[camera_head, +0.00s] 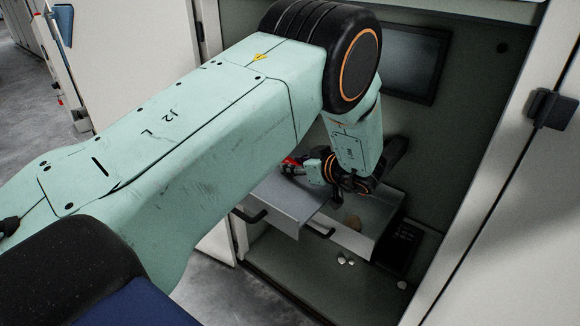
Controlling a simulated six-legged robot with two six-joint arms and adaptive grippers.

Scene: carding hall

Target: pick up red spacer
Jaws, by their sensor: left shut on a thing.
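The red spacer (290,161) shows as a small red piece at the fingertips of my left gripper (293,167). The gripper is shut on it, above the grey drawer (283,207) in the cabinet. The fingers hide part of the spacer, so its full shape cannot be told. My left arm reaches in from the left and covers much of the view. My right gripper is not in view.
Beside the grey drawer is a second open compartment (346,239) with a brownish thing (354,222) inside. Several small pale pieces (343,260) lie on the cabinet floor. A dark screen (415,65) is at the back. A white door (510,190) stands at right.

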